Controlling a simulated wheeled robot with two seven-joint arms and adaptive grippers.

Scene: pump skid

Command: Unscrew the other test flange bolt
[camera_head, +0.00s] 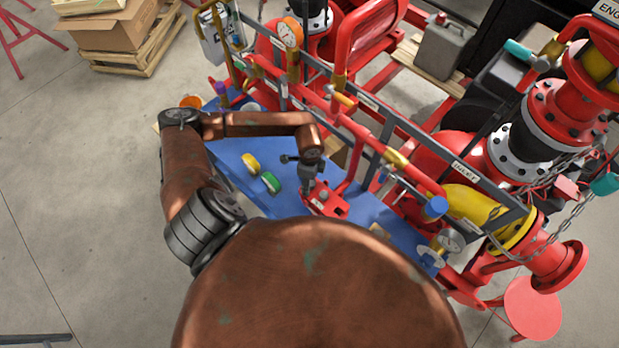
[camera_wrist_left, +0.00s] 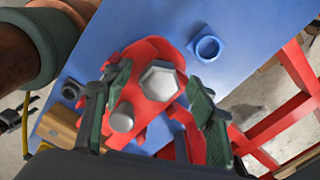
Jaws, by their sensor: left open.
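The red test flange (camera_head: 328,204) lies on the blue bench top. In the left wrist view the flange (camera_wrist_left: 150,55) fills the middle and carries a large grey hex bolt head (camera_wrist_left: 158,82). A smaller round grey piece (camera_wrist_left: 123,117) stands beside it; I cannot tell whether it is a second bolt. My left gripper (camera_head: 313,188) points down over the flange. In the wrist view its two dark green fingers (camera_wrist_left: 157,84) are spread on either side of the hex head, with nothing clearly clamped. Contact with the bolt cannot be told. My right gripper is not in view.
A blue square piece with a round hole (camera_wrist_left: 207,46) and a small dark nut (camera_wrist_left: 72,90) are on the blue bench (camera_head: 235,160). Yellow (camera_head: 251,163) and green (camera_head: 271,182) pieces lie left of the flange. Red pipework and a grey rail (camera_head: 375,105) stand close behind and right.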

